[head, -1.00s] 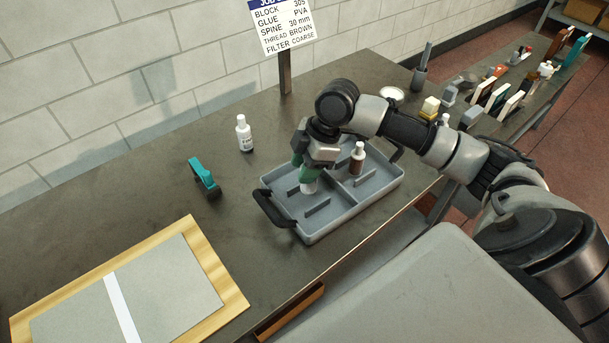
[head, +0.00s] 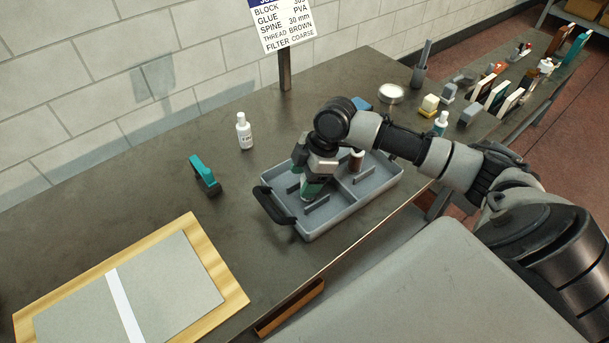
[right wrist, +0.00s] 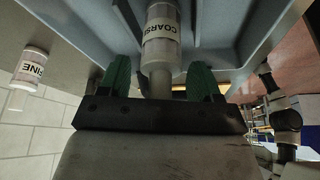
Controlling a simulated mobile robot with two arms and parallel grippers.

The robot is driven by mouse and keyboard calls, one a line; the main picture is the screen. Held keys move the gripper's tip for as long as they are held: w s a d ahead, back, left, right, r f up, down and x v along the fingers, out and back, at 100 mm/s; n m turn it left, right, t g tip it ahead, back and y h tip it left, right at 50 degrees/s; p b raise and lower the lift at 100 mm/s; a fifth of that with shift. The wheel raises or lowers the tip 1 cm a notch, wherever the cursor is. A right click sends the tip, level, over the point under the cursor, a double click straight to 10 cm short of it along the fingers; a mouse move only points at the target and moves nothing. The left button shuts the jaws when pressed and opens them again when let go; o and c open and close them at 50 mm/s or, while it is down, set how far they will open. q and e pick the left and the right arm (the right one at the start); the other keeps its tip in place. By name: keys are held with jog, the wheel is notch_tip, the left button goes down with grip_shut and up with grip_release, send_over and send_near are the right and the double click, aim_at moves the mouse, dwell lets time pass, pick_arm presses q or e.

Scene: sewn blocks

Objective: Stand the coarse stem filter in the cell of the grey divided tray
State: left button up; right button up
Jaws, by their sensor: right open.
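The coarse stem filter, a white cylinder with a narrower stem, is marked COARSE in the right wrist view (right wrist: 162,40). Its stem lies between the two green fingers of my right gripper (right wrist: 160,84), which are open with a gap on each side. In the head view my right gripper (head: 312,188) is low inside the left part of the grey divided tray (head: 330,226), and its fingers and hand mostly hide the filter. The filter appears to stand in that part of the tray; its base contact is hidden. My left gripper is not in view.
A board (head: 130,285) lies front left. Several items line the right side.

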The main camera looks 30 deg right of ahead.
jog(key=shift+r, duration=0.15)
jog(key=v, duration=1.2)
jog(key=shift+b, duration=0.45)
jog(key=shift+d, duration=0.1)
